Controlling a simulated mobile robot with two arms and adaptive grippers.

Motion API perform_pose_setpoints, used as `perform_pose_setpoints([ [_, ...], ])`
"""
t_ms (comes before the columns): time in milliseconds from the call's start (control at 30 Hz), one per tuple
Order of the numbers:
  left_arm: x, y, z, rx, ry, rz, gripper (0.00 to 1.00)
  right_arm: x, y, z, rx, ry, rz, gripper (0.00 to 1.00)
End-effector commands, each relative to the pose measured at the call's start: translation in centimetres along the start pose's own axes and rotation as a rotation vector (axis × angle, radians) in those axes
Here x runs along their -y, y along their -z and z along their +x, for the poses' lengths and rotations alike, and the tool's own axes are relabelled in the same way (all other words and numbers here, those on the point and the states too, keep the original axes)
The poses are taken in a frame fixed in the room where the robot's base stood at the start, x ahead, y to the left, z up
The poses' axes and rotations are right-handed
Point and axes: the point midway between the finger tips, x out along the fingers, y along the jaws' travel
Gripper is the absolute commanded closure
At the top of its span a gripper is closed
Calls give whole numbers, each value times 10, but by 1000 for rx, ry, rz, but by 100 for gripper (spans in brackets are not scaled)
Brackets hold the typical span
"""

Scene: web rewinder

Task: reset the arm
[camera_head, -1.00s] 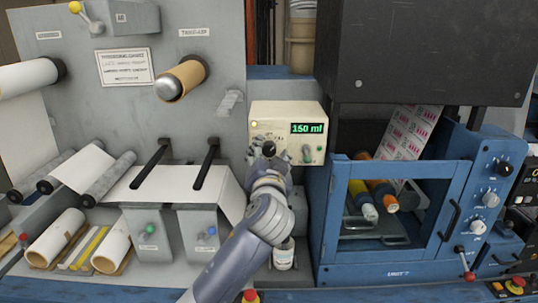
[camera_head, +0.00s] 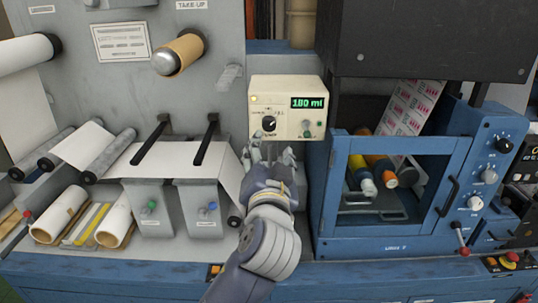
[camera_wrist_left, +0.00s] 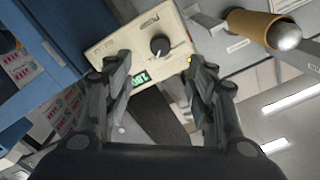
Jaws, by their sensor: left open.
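My left gripper (camera_head: 268,155) is open and empty, just below and in front of the cream dosing box. The cream box (camera_head: 287,88) has a black knob (camera_head: 268,123), a small green control and a green display (camera_head: 309,102) that appears to read 180 ml. In the left wrist view, the gripper's two fingers (camera_wrist_left: 158,85) stand apart, with the box and its knob (camera_wrist_left: 160,46) beyond them. The fingers are clear of the knob. My right gripper is not in view.
A blue printing unit (camera_head: 328,215) with a framed window stands to the right. To the left are a brown take-up roll (camera_head: 180,54), rollers with a white web (camera_head: 133,160), and two small grey panels with green and blue knobs. White rolls (camera_head: 60,213) lie lower left.

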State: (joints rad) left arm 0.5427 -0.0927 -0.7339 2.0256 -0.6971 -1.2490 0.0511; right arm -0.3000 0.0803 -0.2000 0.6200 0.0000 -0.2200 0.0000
Motion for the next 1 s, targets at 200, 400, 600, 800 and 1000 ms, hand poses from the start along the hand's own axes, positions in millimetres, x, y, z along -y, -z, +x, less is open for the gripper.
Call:
perform_pose_setpoints([
  [200,0,0,-6,1,0,-1,49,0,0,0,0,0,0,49],
  [400,0,-1,-6,2,-1,-2,49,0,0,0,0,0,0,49],
  [600,-9,-57,-10,120,-56,-47,49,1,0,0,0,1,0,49],
  [800,-29,-189,-48,409,-187,-158,49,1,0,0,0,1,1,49],
  [1000,-43,-304,-125,695,-301,-254,49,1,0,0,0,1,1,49],
])
